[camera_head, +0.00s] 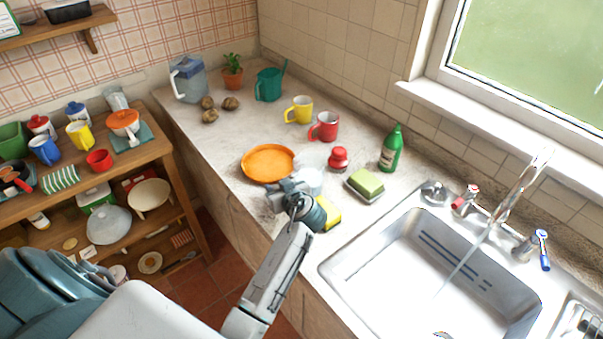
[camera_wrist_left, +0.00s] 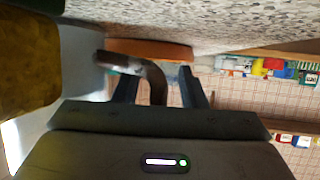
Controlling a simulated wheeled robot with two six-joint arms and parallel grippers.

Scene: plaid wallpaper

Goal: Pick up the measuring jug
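The measuring jug is a pale, see-through vessel (camera_head: 311,181) on the counter, partly hidden behind my left gripper (camera_head: 292,190). In the left wrist view its pale body (camera_wrist_left: 82,70) is at the left, and its curved handle (camera_wrist_left: 156,82) reaches between my left fingers (camera_wrist_left: 160,88). The fingers stand apart on either side of the handle, with gaps showing, so the gripper looks open. The jug appears to stand on the counter. My right gripper is not in view.
An orange plate (camera_head: 267,163) lies just behind the jug. A yellow sponge (camera_head: 328,212), a green soap block (camera_head: 366,183), a red-capped pot (camera_head: 338,158) and a green bottle (camera_head: 391,149) are close by. The sink (camera_head: 400,270) with running water is to the right.

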